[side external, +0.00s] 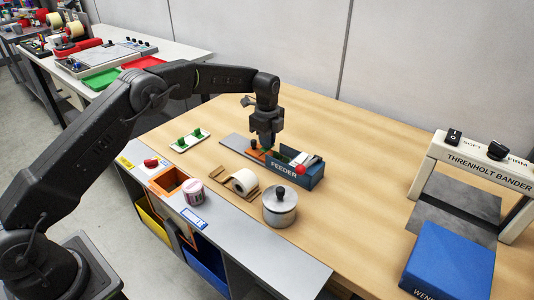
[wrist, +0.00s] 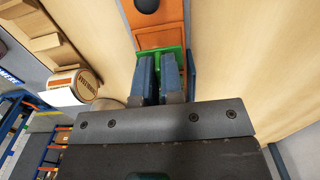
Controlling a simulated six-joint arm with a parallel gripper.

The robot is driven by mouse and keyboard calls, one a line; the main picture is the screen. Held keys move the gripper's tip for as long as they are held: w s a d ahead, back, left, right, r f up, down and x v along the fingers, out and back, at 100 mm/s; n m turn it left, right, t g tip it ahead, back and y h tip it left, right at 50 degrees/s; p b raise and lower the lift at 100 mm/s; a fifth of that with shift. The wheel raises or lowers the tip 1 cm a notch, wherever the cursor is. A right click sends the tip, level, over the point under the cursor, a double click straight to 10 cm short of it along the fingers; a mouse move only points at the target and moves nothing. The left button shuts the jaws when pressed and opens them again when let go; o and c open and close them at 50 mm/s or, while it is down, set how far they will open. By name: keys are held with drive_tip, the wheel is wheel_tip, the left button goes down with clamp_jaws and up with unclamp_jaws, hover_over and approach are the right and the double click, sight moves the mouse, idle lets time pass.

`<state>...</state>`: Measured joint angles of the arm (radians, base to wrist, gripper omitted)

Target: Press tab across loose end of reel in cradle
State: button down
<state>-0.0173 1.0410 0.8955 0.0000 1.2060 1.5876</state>
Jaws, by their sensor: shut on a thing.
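A reel (side external: 244,181) with a white face lies in a brown cradle (side external: 225,176) on the wooden table. In the wrist view the reel (wrist: 72,88) is at the left, with a white strip trailing from it, and the stepped cradle (wrist: 55,42) is above it. My gripper (side external: 266,149) points down beside the blue feeder (side external: 292,176), behind the reel and apart from it. In the wrist view my gripper (wrist: 160,70) is shut on a small green piece (wrist: 160,52), at the edge of an orange plate (wrist: 160,38). Whether this piece is a tab is unclear.
A white plate with green pieces (side external: 190,139) stands to the left. A metal pot (side external: 279,206) with a black knob stands right of the reel, a pink-labelled jar (side external: 193,192) to its left. The Threnholt bander (side external: 480,165) and blue box (side external: 449,262) are at right. The table's back is clear.

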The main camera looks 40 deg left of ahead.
drive_tip(key=shift+r, duration=1.6)
idle(0.4)
drive_tip(key=shift+s+d+r+n, duration=0.25)
drive_tip(key=shift+s+r+n, duration=0.15)
drive_tip(key=shift+n, duration=0.3)
drive_tip(key=s+d+r+n, duration=0.2)
drive_tip(key=s+r+n, duration=0.1)
drive_tip(key=s+n, duration=0.5)
drive_tip(key=r+n, duration=0.2)
drive_tip(key=n, duration=0.6)
hover_over(245, 176)
drive_tip(key=shift+s+f+n, duration=0.1)
drive_tip(key=shift+f+n, duration=0.2)
drive_tip(key=shift+f, duration=3.25)
drive_tip(key=shift+f, duration=0.25)
